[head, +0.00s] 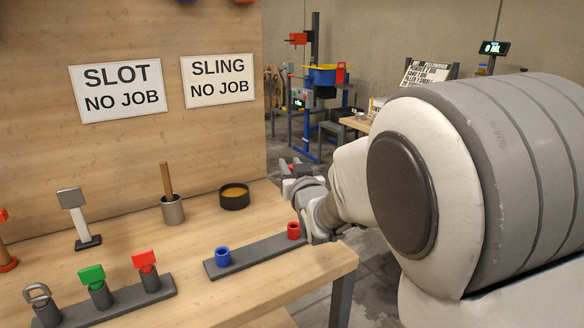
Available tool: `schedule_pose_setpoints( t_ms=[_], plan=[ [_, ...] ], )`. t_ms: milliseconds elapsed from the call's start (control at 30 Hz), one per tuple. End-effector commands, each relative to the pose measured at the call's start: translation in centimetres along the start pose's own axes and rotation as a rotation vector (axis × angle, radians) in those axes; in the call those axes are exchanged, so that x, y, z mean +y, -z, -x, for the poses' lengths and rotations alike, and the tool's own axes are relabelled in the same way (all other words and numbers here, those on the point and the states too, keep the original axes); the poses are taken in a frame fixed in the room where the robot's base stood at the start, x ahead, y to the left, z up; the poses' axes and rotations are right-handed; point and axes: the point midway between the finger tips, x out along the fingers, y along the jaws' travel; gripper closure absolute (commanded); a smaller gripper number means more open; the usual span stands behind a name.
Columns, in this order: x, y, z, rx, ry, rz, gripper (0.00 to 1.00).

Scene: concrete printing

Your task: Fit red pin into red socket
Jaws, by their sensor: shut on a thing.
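The red socket (293,231) is a short red cup at the right end of a dark grey bar (258,250) on the wooden table. Its top looks open, with no pin standing in it. My gripper (291,170) is beyond the table's right edge, above and behind the red socket in the picture, and partly hidden by my own wrist. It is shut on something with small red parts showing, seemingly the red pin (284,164). The pin's shape and tilt cannot be made out. It is apart from the socket.
A blue socket (222,257) shares the bar. A rack (120,311) at front left holds red-, green- and ring-topped pieces. A grey cup with a stick (172,209) and a dark bowl (234,198) stand behind. A wooden panel (160,140) rises at the back.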

Motion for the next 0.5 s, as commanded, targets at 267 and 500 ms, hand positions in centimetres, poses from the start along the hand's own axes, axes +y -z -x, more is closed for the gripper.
schedule_pose_setpoints(
  t_ms=[267,500],
  plan=[
    [0.0,-1.7,0.1,0.001,0.000,-0.001,1.00],
    [0.1,-3.5,0.1,0.001,-0.001,-0.001,1.00]
  ],
)
